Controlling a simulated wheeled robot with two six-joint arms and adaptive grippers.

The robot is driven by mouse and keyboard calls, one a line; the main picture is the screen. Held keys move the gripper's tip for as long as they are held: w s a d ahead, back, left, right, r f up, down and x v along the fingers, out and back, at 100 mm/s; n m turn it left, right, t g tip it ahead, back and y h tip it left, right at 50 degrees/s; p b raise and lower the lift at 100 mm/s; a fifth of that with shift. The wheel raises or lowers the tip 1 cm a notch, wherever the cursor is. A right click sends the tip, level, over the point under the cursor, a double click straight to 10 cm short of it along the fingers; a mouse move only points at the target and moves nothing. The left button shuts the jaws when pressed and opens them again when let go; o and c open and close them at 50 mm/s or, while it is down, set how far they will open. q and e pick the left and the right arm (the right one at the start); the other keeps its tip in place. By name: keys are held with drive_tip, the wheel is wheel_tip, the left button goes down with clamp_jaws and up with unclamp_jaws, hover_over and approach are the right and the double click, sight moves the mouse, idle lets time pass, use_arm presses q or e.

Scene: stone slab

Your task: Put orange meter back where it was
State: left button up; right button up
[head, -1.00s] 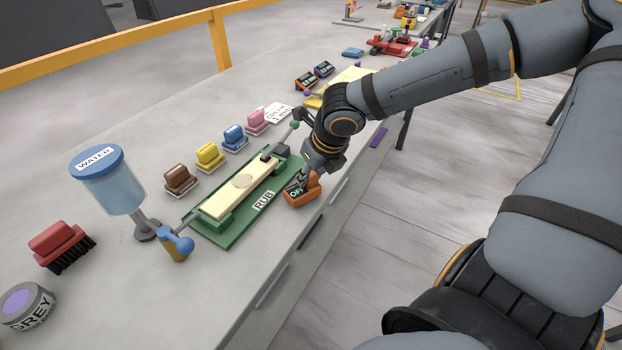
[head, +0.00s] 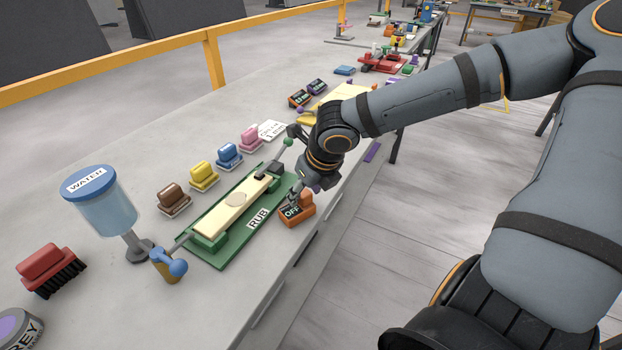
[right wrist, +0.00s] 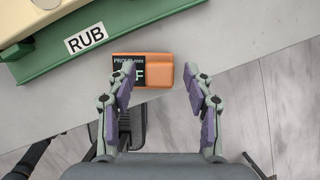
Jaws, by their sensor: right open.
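The orange meter (head: 296,211) sits on the grey bench near its front edge, beside the green board. Its dark display reads "OFF" in the head view. In the right wrist view the orange meter (right wrist: 160,68) lies just beyond the fingertips, its display partly covered by the left finger. My right gripper (head: 297,196) is at the meter from above; in the right wrist view the right gripper (right wrist: 158,75) is open, its fingers spread to either side of the meter's near part. I cannot tell whether a finger touches it. My left gripper is not in view.
The green board (head: 215,258) labelled RUB holds a cream strip. Pink, blue, yellow and brown blocks line its far side. A water container (head: 105,212), red brush (head: 48,268) and grey tin (head: 18,328) stand left.

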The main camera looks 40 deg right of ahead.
drive_tip(key=v, duration=1.1)
drive_tip(key=shift+p, duration=0.35)
